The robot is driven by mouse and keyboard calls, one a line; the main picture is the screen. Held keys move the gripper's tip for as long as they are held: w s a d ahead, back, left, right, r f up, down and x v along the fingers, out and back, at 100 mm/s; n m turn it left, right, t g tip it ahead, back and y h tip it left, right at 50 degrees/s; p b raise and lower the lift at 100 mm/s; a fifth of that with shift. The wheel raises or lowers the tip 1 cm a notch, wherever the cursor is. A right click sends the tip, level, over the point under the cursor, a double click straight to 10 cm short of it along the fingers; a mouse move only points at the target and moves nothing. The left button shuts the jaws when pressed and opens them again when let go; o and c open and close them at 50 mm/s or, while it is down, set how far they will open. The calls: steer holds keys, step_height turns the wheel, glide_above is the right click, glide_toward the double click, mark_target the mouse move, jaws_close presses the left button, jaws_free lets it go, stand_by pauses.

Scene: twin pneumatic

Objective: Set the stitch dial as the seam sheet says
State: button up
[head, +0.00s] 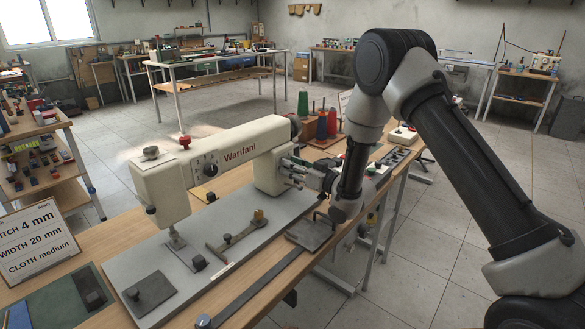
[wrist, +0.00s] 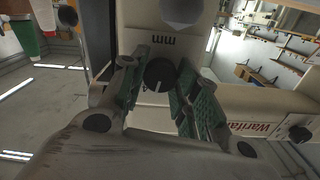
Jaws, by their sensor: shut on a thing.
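The seam sheet (head: 40,242) stands at the left of the head view. Its left edge is cut off; it reads "...ITCH 4 mm", "WIDTH 20 mm", "CLOTH medium". The cream Warifani sewing machine (head: 235,158) stands on a grey plate on the bench. My gripper (head: 291,170) is at the machine's right-hand pillar. In the wrist view my gripper's green-padded fingers (wrist: 165,98) are on either side of a round black dial (wrist: 160,74) with a white pointer mark, shut on it.
Another black knob (head: 211,170) is on the machine's arm. A flat dark block (head: 310,235) and a long metal bar (head: 250,285) lie in front of the machine. Thread cones (head: 322,124) stand behind my gripper.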

steer(key=shift+m, duration=1.7)
steer(key=o, duration=1)
steer(key=shift+r, duration=0.1)
step_height(320, 180, up, 10)
steer(key=shift+f, duration=0.15)
